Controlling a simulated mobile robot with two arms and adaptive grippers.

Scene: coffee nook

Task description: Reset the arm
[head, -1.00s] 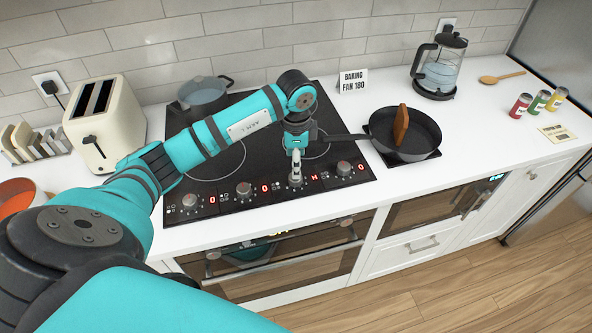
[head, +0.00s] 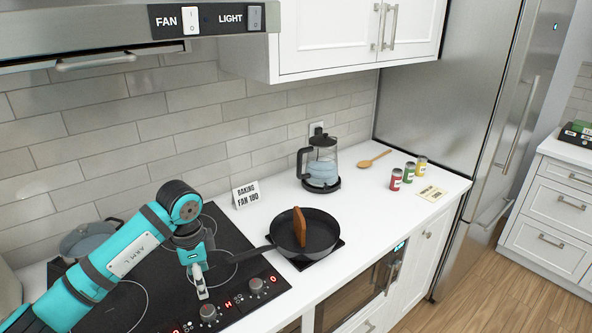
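My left arm, teal and black, reaches in from the lower left over the black cooktop (head: 135,300). Its gripper (head: 201,288) points down, with pale fingertips just above a front control knob (head: 208,313). The fingers are seen nearly edge-on, so I cannot tell whether they are open or shut. No object shows between them. Whether the tips touch the knob is unclear. My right gripper is not in view.
A black pan (head: 318,236) with a brown slab (head: 300,228) stands right of the arm. A grey pot (head: 92,240) is behind it. A sign (head: 246,194), kettle (head: 322,165), spoon (head: 374,159) and small cans (head: 396,179) stand on the counter. A range hood (head: 110,30) hangs above.

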